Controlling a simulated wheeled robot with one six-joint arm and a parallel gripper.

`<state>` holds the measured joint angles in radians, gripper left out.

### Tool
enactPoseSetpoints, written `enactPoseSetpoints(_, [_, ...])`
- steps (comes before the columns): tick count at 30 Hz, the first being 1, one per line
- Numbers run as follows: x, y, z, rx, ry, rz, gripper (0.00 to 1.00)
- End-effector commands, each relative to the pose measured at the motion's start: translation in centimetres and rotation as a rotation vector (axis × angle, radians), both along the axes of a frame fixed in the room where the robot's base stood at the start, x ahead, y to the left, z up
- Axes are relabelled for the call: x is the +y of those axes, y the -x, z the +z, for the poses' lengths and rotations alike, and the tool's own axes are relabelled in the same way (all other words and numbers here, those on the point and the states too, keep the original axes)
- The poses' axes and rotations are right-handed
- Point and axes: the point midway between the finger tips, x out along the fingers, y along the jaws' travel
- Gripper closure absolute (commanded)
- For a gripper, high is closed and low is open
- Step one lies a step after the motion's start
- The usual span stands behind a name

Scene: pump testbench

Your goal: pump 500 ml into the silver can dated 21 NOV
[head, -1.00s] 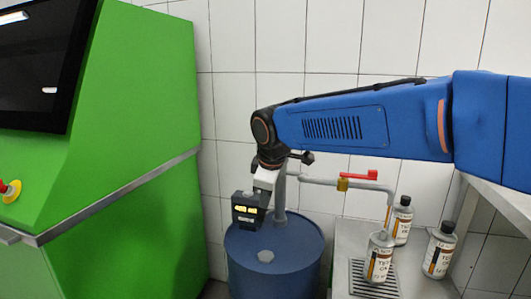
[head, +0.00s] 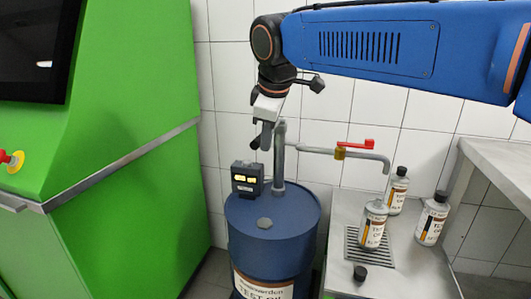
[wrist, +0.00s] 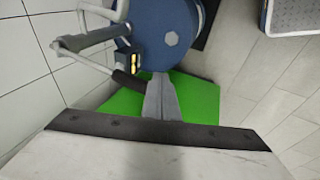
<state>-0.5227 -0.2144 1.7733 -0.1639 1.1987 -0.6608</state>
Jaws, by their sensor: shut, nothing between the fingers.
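My gripper (head: 266,138) is shut and empty, pointing down beside the pump's grey standpipe (head: 279,160); its fingers also show in the wrist view (wrist: 161,98). A black grip (wrist: 127,80) of the pump lies just left of the fingers there; I cannot tell if they touch. The pump stands on a blue drum (head: 243,222) and has a meter (head: 247,178) with lit yellow digits, unreadable here. A silver can (head: 373,227) without a black cap stands on the drain grate. Two capped silver cans, the rear one (head: 397,192) and right one (head: 432,220), stand behind. Dates are unreadable.
A red-handled valve (head: 357,144) sits on the outlet pipe, its handle lying along the pipe. A loose black cap (head: 360,272) lies on the bench (head: 408,275). A green cabinet (head: 130,190) stands left, and a grey shelf (head: 505,165) juts in at right.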

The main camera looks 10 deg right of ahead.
Motion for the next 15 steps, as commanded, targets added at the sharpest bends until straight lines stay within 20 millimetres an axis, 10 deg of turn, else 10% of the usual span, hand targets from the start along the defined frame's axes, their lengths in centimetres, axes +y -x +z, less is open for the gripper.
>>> enactPoseSetpoints(15, [-0.1, 1.0, 2.0, -0.001, -0.001, 0.0, 1.0])
